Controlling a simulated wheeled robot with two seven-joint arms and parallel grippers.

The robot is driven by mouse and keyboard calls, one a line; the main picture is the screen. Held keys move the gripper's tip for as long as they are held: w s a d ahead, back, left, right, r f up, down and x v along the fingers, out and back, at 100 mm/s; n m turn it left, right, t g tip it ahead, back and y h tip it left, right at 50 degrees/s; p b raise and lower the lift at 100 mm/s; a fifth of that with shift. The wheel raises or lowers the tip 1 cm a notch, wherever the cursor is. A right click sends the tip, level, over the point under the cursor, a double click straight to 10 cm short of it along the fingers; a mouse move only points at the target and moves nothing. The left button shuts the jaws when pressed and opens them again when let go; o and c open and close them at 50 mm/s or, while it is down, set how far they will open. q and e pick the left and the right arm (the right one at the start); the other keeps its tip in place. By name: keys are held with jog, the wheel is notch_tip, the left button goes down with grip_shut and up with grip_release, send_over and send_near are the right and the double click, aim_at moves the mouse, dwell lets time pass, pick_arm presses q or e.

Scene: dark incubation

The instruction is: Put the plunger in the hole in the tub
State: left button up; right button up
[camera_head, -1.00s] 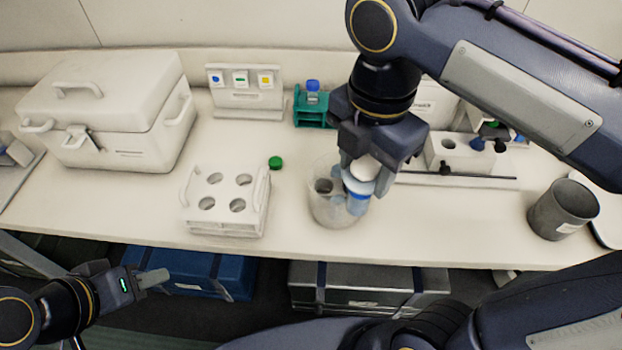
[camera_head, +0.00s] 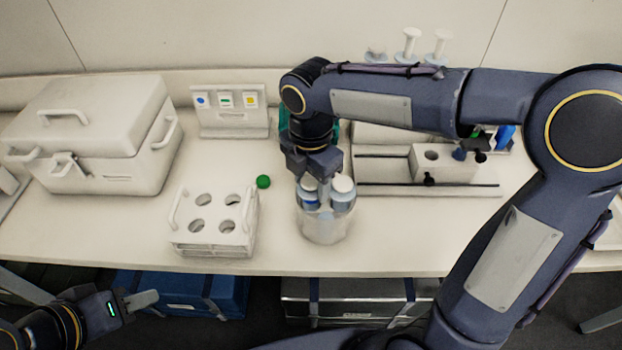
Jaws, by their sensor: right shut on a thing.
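The tub (camera_head: 325,228) is a clear, round container standing near the front edge of the bench. Two white-topped, blue-banded pieces show side by side at its top. My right gripper (camera_head: 316,182) reaches down from above and is shut on the left one, the plunger (camera_head: 309,185). The other white-topped piece (camera_head: 343,186) is at the right. The plunger is over the tub's left part, where its hole is covered from view; I cannot tell how deep its lower end is. My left gripper (camera_head: 142,300) is low at the left, apart from the tub; its finger opening is unclear.
A white four-hole rack (camera_head: 213,240) stands left of the tub, with a green cap (camera_head: 263,181) between. A white cooler box (camera_head: 95,140) is at the far left. A white holed block (camera_head: 445,163) stands at the right. My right arm covers part of the back.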

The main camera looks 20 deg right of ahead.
jog(key=shift+f, duration=0.2)
jog(key=o, duration=1.2)
notch_tip(320, 180, up, 12)
jog(key=shift+s+d+f+m+t+y+p, duration=0.1)
jog(key=shift+s+d+f+m+t+y, duration=0.7)
jog(key=shift+s+d+f+m, duration=1.8)
jog(key=shift+s+d+f+m+t+y+p, duration=0.1)
jog(key=shift+s+d+f+m+t+y, duration=0.65)
jog(key=shift+s+m, duration=3.65)
jog(key=shift+s+d+f+m+t+y+p, duration=0.25)
jog(key=shift+s+d+f+m+t, duration=1.4)
jog(key=shift+m, duration=4.15)
jog(key=shift+w+a+f+g, duration=0.4)
jog(key=shift+w, duration=0.1)
